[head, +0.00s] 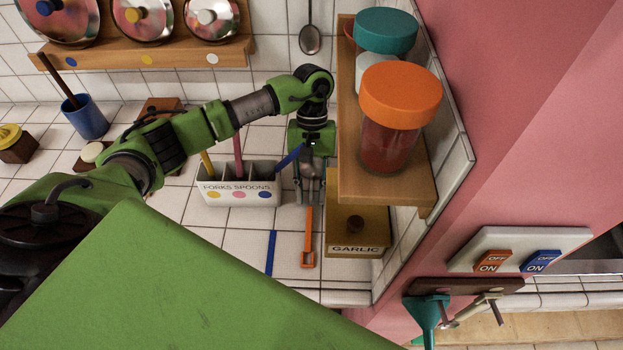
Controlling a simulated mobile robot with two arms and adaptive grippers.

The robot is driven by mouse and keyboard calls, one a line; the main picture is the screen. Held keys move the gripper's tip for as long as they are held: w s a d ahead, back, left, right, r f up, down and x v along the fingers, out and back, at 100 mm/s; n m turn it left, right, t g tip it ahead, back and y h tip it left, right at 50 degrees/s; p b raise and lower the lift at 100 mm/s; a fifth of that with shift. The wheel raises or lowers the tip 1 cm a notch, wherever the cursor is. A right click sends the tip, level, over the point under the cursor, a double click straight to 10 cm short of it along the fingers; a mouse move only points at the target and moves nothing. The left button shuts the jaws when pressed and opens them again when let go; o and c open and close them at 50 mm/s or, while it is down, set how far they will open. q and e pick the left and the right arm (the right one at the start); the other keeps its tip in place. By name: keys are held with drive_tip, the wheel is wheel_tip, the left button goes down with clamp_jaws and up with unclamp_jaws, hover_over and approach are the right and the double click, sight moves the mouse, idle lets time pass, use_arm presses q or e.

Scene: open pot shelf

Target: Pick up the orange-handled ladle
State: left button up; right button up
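The orange-handled ladle (308,240) lies on the white tiled counter, its handle pointing toward the front edge. Its upper end runs in under my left gripper (308,197) and is partly hidden there. My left gripper points down over that end, with its two fingers apart on either side of the ladle's line. I cannot tell whether the fingers touch it. My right gripper is not in view.
A wooden shelf (421,192) with an orange-lidded jar (398,115) overhangs close right. Below it stands a garlic box (357,222). A forks-and-spoons holder (238,197) stands left, and a blue strip (271,253) lies nearby. A grey spoon (310,40) hangs behind.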

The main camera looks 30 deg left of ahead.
use_arm(q)
clamp_jaws()
drive_tip(key=shift+r+p, duration=0.2)
drive_tip(key=shift+p, duration=0.15)
drive_tip(key=w+a+r+b, duration=0.1)
drive_tip(key=w+r+b, duration=0.1)
drive_tip(key=w, duration=0.1)
drive_tip(key=w+a+r+b, duration=0.2)
drive_tip(key=w, duration=0.2)
drive_tip(key=w+a+r+b, duration=0.2)
drive_tip(key=w+b, duration=0.1)
drive_tip(key=shift+w+r, duration=0.25)
drive_tip(key=shift+w, duration=0.15)
drive_tip(key=shift+w+a+r, duration=0.25)
drive_tip(key=shift+w+r, duration=0.1)
drive_tip(key=shift+w, duration=0.1)
drive_tip(key=shift+w+a+r, duration=0.25)
drive_tip(key=shift+w+r, duration=0.05)
drive_tip(key=shift+w, duration=0.15)
